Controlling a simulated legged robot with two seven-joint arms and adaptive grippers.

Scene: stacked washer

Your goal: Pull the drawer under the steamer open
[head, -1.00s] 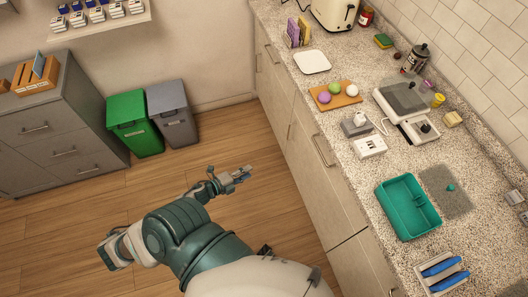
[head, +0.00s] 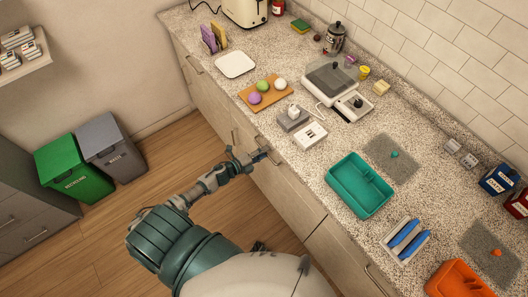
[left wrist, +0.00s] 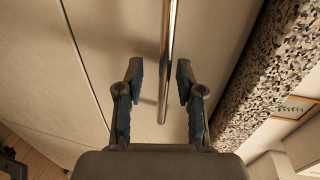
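The counter front below the appliances has a pale drawer front (head: 290,197), which looks shut and flush. A white appliance with a dark top (head: 335,82) stands on the counter above; I cannot tell surely whether it is the steamer. My left gripper (head: 262,156) is at the cabinet front, just under the counter edge, and covers the handle there. In the left wrist view, my left gripper (left wrist: 160,78) is open, with its blue-padded fingers on either side of a shiny bar handle (left wrist: 167,55). Neither finger clearly touches the bar. My right gripper is not in view.
The counter edge runs close beside my left gripper; the speckled counter side also shows in the left wrist view (left wrist: 262,75). A teal tray (head: 360,187) and small white boxes (head: 310,135) stand near the edge. Green (head: 75,170) and grey (head: 112,150) bins stand left; floor between is clear.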

